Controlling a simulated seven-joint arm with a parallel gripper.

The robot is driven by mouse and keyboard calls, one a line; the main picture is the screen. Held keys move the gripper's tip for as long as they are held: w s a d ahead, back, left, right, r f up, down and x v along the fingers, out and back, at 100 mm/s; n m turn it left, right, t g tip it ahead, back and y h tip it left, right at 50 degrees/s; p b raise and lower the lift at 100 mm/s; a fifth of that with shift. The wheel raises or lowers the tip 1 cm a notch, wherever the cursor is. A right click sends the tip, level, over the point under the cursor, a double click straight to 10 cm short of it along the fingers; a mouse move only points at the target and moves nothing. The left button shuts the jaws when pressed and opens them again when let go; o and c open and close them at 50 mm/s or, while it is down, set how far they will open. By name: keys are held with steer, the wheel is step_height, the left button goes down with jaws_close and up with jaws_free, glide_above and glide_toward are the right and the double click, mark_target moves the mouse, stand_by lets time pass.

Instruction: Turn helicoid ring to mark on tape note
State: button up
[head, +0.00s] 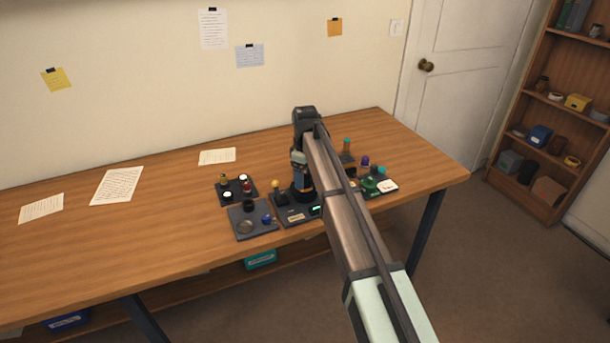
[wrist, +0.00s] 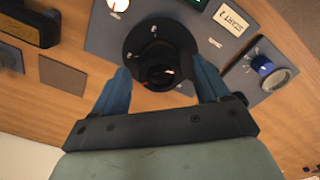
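The black round lens part (wrist: 160,62), with a wide dark flange and a narrower ring, stands on a dark panel (wrist: 105,38) in the wrist view. My gripper (wrist: 160,68) has its two blue fingers apart on either side of it. A gap shows between each finger and the narrow ring; whether a fingertip touches the flange edge is unclear. A cream note with dark lettering (wrist: 235,20) lies on the panel; it also shows in the head view (head: 296,217). In the head view my gripper (head: 302,188) points down at the panel. I cannot make out a mark on the ring.
A tray (head: 239,228) with a blue knob (head: 267,219) sits beside the panel. Another small tray (head: 228,199) holds several little parts behind it. More small parts stand right of the arm, including a green one (head: 369,184). The left of the table (head: 150,240) is mostly clear.

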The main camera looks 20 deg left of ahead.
steer(key=c, duration=1)
steer(key=shift+m, duration=0.4)
steer(key=m, duration=0.5)
steer(key=shift+m, duration=0.4)
steer(key=o, duration=1)
steer(key=shift+o, duration=0.2)
